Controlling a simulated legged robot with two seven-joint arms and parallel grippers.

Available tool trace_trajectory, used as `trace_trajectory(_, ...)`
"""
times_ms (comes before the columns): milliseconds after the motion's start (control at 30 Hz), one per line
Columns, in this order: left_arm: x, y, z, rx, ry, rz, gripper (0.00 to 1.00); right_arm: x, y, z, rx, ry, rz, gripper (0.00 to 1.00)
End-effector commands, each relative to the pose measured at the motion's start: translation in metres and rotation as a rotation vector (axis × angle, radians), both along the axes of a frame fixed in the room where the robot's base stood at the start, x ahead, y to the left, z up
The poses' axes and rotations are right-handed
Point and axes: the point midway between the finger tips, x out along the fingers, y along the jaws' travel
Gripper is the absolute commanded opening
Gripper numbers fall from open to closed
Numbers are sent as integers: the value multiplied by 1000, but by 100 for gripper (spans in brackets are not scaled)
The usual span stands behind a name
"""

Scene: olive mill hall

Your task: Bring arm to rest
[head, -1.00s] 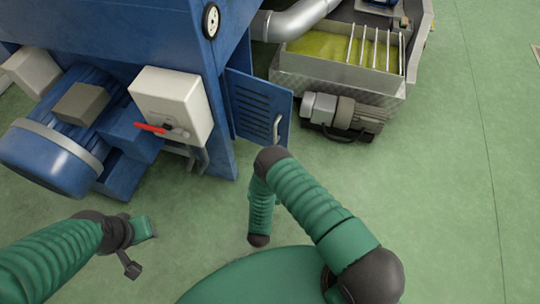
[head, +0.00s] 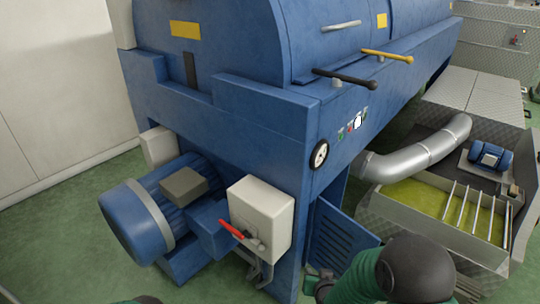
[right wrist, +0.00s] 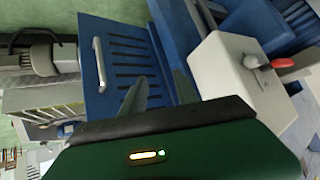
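My right arm (head: 362,280) reaches in from the bottom of the head view, with a dark joint at its bend. My right gripper (head: 319,284) is small at the bottom edge, in front of the machine's blue louvred door (head: 343,244). In the right wrist view, its two grey fingers (right wrist: 160,82) stand apart with nothing between them. The louvred door (right wrist: 112,62) with its pale handle lies beyond them, standing ajar. My left gripper is out of view.
A white switch box (head: 262,212) with a red lever (head: 231,229) is left of my right gripper. A blue motor (head: 138,217) stands further left. At right is a metal trough (head: 428,226) with yellow-green contents. Green floor shows at lower left.

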Motion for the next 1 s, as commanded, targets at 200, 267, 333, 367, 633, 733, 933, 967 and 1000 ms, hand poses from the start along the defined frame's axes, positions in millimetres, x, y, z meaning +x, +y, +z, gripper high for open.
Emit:
trace_trajectory(200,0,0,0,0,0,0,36,-93,-18,54,-28,302,114,36)
trace_trajectory(267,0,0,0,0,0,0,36,-120,-24,63,-39,374,130,36)
trace_trajectory(333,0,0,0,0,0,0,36,-152,-32,72,-52,453,144,36)
trace_trajectory(367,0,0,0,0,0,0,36,-166,-35,76,-58,485,148,36)
trace_trajectory(633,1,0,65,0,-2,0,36,-215,-47,151,-77,609,160,36)
trace_trajectory(733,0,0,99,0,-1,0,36,-215,-47,185,-78,608,160,36)
trace_trajectory(933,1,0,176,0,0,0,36,-214,-47,262,-76,606,160,36)
trace_trajectory(967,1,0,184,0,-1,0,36,-214,-47,270,-76,606,160,36)
trace_trajectory(1000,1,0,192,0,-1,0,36,-214,-47,279,-76,606,160,36)
